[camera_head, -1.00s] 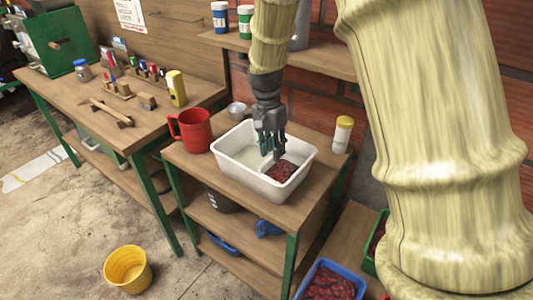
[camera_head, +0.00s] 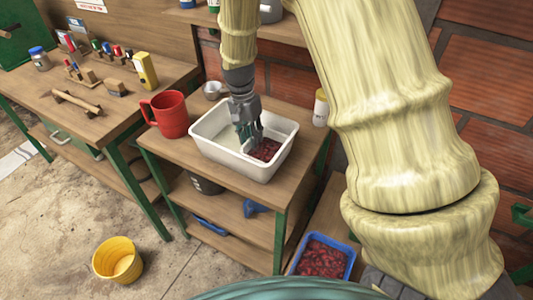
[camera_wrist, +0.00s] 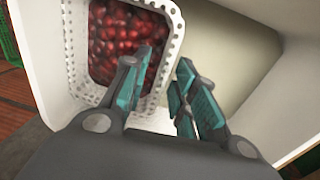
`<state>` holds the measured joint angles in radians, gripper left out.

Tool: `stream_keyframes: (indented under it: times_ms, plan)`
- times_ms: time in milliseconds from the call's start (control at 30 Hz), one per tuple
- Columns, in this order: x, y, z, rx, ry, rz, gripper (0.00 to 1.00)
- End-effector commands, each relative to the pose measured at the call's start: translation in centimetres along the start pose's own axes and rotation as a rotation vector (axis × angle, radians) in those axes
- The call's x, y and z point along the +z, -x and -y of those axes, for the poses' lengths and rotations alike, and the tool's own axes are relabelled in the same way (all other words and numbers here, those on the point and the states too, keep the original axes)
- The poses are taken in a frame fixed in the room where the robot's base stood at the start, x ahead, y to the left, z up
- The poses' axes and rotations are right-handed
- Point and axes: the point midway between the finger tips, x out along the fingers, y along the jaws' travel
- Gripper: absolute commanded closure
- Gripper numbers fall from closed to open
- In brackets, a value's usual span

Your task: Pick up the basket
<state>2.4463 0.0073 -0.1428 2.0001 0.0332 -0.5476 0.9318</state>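The basket (camera_wrist: 172,40) is white with perforated walls and holds dark red cherries (camera_wrist: 125,35). It sits inside a white tub (camera_head: 215,155) on a wooden table, at the tub's right part in the head view. My gripper (camera_head: 249,142) reaches down into the tub at the basket. In the wrist view my gripper (camera_wrist: 166,75) is open, with one finger over the cherries and the other outside the basket. The basket's near wall passes between the fingers with gaps visible. The fingers partly hide the wall and its lower part.
A red mug (camera_head: 169,115) stands left of the tub, a small metal bowl (camera_head: 212,90) behind it and a white bottle (camera_head: 320,108) to its right. A blue crate of cherries (camera_head: 324,258) is low at the right. A yellow bucket (camera_head: 117,260) stands on the floor.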

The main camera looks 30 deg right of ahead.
Motion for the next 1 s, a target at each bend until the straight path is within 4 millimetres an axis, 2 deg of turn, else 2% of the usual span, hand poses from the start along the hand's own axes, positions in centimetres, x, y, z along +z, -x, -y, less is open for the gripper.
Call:
stream_keyframes:
  times_ms: [300, 633, 800, 1000]
  plan:
    - [0.0, -3.4, -0.2, 0.002, 0.000, 0.003, 0.72]
    - [0.0, -3.8, -0.2, 0.001, 0.000, 0.002, 0.72]
    - [0.0, -3.8, -0.2, 0.001, 0.000, 0.001, 1.00]
    - [0.0, -3.8, -0.2, 0.000, 0.000, 0.001, 1.00]
